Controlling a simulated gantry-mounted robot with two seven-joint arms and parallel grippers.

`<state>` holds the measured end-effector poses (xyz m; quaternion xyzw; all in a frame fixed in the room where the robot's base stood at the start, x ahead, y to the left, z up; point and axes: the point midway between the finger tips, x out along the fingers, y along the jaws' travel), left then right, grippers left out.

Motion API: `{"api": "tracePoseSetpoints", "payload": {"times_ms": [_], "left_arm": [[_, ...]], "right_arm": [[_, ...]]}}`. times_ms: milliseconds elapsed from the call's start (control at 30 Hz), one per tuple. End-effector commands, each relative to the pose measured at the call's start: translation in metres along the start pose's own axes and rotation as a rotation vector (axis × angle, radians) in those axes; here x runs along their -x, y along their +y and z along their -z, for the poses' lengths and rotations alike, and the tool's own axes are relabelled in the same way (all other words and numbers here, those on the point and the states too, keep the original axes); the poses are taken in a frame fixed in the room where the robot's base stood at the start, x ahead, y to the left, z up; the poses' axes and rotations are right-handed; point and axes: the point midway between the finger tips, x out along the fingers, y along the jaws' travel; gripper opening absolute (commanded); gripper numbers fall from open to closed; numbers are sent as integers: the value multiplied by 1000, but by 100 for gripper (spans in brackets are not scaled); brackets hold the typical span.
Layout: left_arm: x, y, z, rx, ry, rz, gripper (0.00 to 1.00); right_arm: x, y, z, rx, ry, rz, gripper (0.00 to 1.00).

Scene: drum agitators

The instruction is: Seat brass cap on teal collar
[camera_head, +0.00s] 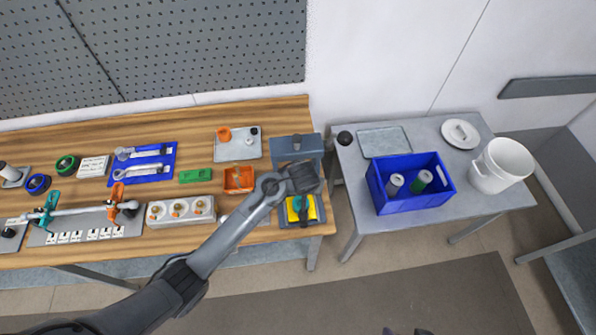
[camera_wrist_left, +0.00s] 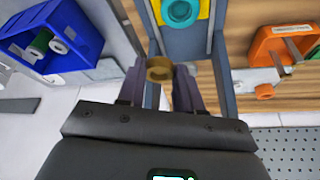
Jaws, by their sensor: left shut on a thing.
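My left gripper (camera_head: 303,180) is over the right end of the wooden bench, beside the teal collar (camera_head: 300,203). In the left wrist view, my left gripper (camera_wrist_left: 160,72) is shut on the brass cap (camera_wrist_left: 160,66), a small gold-coloured round piece between the fingertips. The arm hides the cap in the head view. The teal collar also shows in the left wrist view (camera_wrist_left: 180,12), on a yellow block (camera_wrist_left: 204,10) in a grey fixture. The cap appears apart from the collar. My right gripper is not clearly in view.
A grey box (camera_head: 297,146) stands just behind the fixture. A blue crate (camera_head: 440,198) and a white bucket (camera_head: 500,166) stand on the side table (camera_head: 350,187).

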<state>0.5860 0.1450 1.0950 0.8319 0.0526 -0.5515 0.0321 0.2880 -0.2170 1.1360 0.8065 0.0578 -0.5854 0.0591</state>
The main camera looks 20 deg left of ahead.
Motion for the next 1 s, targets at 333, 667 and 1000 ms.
{"api": "tracePoseSetpoints", "payload": {"times_ms": [333,667,1000], "left_arm": [[-6,-20,-15,-47,-7,-21,3],[-17,-23,-20,-51,-6,-25,3],[-41,-23,-30,-51,-5,-25,3]], "right_arm": [[42,3,13,7,1,-6,93],[29,4,8,11,-4,-10,93],[-2,2,-2,5,-5,-6,93]]}}
